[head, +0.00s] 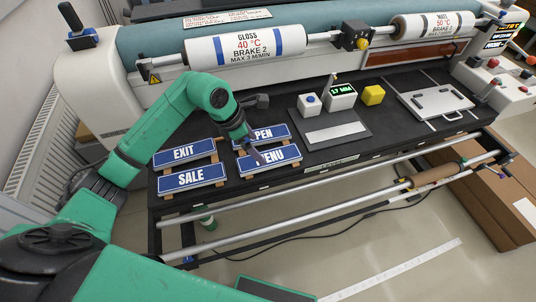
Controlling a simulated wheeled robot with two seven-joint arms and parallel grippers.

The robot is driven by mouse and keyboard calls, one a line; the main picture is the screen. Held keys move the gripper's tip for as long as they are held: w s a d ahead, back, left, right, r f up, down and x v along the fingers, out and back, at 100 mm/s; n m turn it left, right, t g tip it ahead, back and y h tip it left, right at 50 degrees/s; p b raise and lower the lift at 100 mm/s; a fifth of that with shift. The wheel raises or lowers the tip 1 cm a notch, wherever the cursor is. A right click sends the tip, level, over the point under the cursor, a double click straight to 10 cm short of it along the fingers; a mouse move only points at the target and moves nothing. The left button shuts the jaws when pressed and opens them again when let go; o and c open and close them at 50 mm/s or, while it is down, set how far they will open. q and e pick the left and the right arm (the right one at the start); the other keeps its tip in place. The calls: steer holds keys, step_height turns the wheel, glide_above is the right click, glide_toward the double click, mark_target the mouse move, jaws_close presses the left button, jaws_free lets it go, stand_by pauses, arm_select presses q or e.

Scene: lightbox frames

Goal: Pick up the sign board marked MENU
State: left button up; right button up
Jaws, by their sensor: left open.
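The MENU sign board (281,156) is blue with white letters and a white border. It lies on wooden strips on the black table, in the front row at the right of the sign group. My left gripper (254,154) is open and points down over the left part of this board, hiding its first letter. I cannot tell whether the fingers touch the board. My right gripper is not in view.
The OPEN sign (270,133) lies just behind, partly hidden by my gripper. The EXIT sign (184,152) and SALE sign (191,177) lie to the left. A laminator with a GLOSS roll (246,44) stands behind. A metal bar (300,188) runs along the front.

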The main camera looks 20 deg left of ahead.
mark_target(268, 157)
arm_select(q)
steer(key=shift+w+d+f+p, duration=0.1)
steer(key=shift+w+f+p, duration=0.1)
steer(key=shift+f, duration=0.4)
steer(key=shift+w+f+p, duration=0.15)
steer(key=shift+w+f, duration=0.05)
steer(key=shift+f, duration=0.4)
steer(key=p+x, duration=0.1)
steer(key=x, duration=0.1)
steer(key=w+p+x, duration=0.1)
steer(key=x, duration=0.2)
steer(key=shift+w+f, duration=0.1)
steer(key=shift+d+f, duration=0.25)
steer(key=shift+d+r, duration=0.1)
steer(key=shift+d, duration=0.1)
steer(key=shift+c, duration=0.3)
steer(key=c, duration=1.3)
steer(key=shift+a, duration=0.15)
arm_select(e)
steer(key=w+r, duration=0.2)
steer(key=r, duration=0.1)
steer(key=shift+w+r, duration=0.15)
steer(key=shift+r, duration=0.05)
